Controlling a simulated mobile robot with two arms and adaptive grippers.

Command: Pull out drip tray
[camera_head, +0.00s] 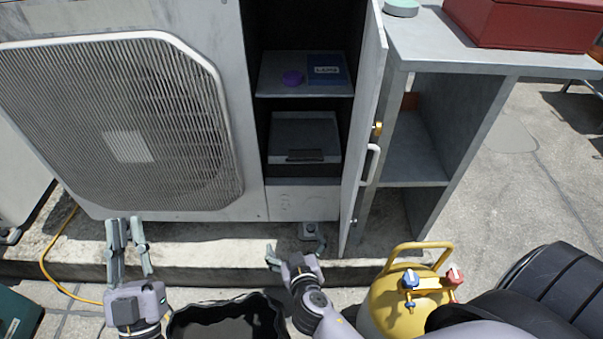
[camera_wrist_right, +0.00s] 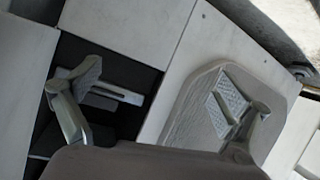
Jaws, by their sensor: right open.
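The drip tray (camera_head: 305,128) is a grey, flat-topped piece in the lower bay of the open cabinet, with a dark slot-like handle (camera_head: 305,156) on its front. My right gripper (camera_head: 296,248) is open and empty, in front of and below the tray, near the cabinet's bottom edge. In the right wrist view its two fingers (camera_wrist_right: 162,88) are spread wide, and a slotted grey bar (camera_wrist_right: 118,92), perhaps the tray's handle, shows beside the left finger. My left gripper (camera_head: 126,222) is open and empty, in front of the condenser's lower edge.
The cabinet door (camera_head: 364,120) stands open on the right. A shelf (camera_head: 280,62) above the tray holds a purple item and a blue box (camera_head: 326,69). A yellow gas cylinder (camera_head: 405,299) and black bin (camera_head: 228,317) stand close by. A yellow hose (camera_head: 50,279) lies left.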

